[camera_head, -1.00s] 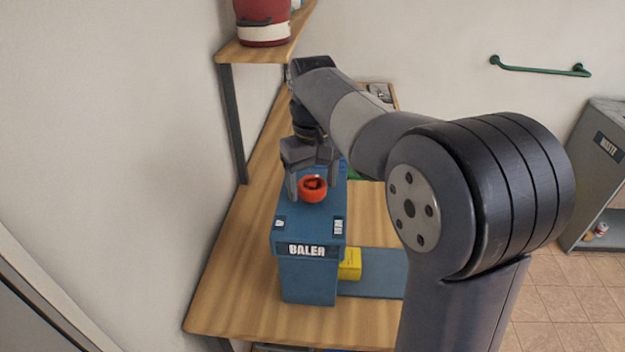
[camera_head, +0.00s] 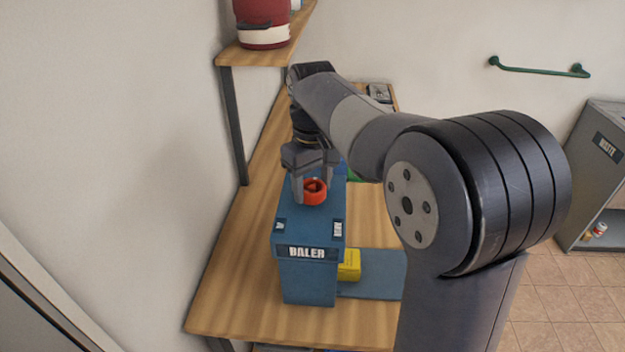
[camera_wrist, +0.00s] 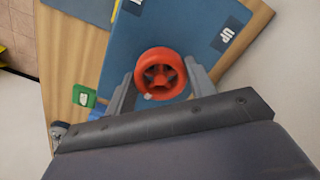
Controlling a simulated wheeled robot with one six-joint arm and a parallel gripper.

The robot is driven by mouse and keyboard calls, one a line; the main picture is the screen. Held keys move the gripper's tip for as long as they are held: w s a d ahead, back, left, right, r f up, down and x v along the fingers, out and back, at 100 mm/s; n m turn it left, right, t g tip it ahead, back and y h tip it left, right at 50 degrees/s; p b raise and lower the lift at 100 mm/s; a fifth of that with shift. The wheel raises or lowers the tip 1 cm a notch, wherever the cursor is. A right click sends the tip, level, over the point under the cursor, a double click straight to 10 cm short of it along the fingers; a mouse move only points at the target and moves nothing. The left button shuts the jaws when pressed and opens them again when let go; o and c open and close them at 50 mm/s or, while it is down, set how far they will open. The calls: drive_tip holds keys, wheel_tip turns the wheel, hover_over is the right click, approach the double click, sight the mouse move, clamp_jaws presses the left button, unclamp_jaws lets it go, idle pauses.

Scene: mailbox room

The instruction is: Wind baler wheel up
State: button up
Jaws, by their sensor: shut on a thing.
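The blue baler (camera_head: 309,275) stands on the wooden table with its name label facing me. Its red wheel (camera_head: 314,192) sits on the top face and also shows in the wrist view (camera_wrist: 160,56), with spokes and a hub. My gripper (camera_head: 313,190) points down and is shut on the red wheel, one finger on each side of it. In the wrist view, a label reading UP (camera_wrist: 226,37) lies on the baler top beside the wheel. Part of the wheel's far rim is hidden in the head view.
A yellow block (camera_head: 349,265) lies on a blue-grey plate (camera_head: 378,278) right of the baler. A green item (camera_wrist: 84,96) lies on the table (camera_head: 228,300). A shelf with a red pot (camera_head: 262,22) stands behind.

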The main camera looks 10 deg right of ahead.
drive_tip(key=n+p, duration=0.2)
drive_tip(key=n, duration=0.1)
drive_tip(key=shift+r+n, duration=0.2)
drive_tip(key=shift+n, duration=0.1)
drive_tip(key=n+p, duration=0.1)
drive_tip(key=n, duration=0.2)
drive_tip(key=shift+n, duration=0.3)
drive_tip(key=n+p, duration=0.1)
drive_tip(key=n, duration=0.2)
drive_tip(key=shift+w+n+p, duration=0.1)
drive_tip(key=shift+n+p, duration=0.2)
drive_tip(key=shift+p, duration=0.05)
drive_tip(key=n+p, duration=0.1)
drive_tip(key=n, duration=0.2)
drive_tip(key=shift+n, duration=0.3)
drive_tip(key=n, duration=0.3)
drive_tip(key=shift+f+n+p, duration=0.1)
drive_tip(key=shift+n+p, duration=0.2)
drive_tip(key=shift+p, duration=0.05)
drive_tip(key=n, duration=0.3)
drive_tip(key=shift+n+p, duration=0.3)
drive_tip(key=shift+n, duration=0.1)
drive_tip(key=n, duration=0.3)
drive_tip(key=shift+n+p, duration=0.4)
drive_tip(key=shift+n, duration=1.7)
